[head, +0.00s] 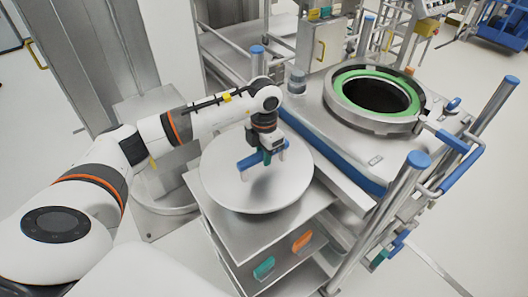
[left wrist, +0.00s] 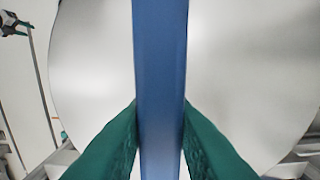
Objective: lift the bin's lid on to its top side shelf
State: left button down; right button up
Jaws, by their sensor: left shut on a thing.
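The lid (head: 222,185) is a round, pale metal disc with a blue bar handle (head: 247,162). My left gripper (head: 267,156) is shut on this handle from above. In the left wrist view, the green fingers (left wrist: 160,112) press on both sides of the blue handle (left wrist: 160,50), with the lid (left wrist: 85,75) behind it. The lid is over the metal top side shelf (head: 285,226), left of the bin; I cannot tell whether it touches the shelf. The bin (head: 350,125) is open at the top, with a green ring around its dark mouth. My right gripper is out of view.
Below the shelf are lower levels with a teal item (head: 264,267) and an orange item (head: 302,241). Blue-capped posts (head: 418,160) and rails stand around the bin. A metal cylinder (head: 165,195) stands left of the lid. Open floor lies at the right.

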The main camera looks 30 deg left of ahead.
aim_at(264, 168)
pick_arm(q)
jog(key=shift+w+f+b, duration=0.2)
jog(key=shift+f+b, duration=0.4)
jog(key=shift+f, duration=0.5)
jog(key=shift+f+b, duration=0.5)
jog(key=shift+f, duration=0.25)
jog(key=shift+f+b, duration=0.65)
jog(key=shift+f, duration=0.6)
jog(key=shift+r, duration=0.1)
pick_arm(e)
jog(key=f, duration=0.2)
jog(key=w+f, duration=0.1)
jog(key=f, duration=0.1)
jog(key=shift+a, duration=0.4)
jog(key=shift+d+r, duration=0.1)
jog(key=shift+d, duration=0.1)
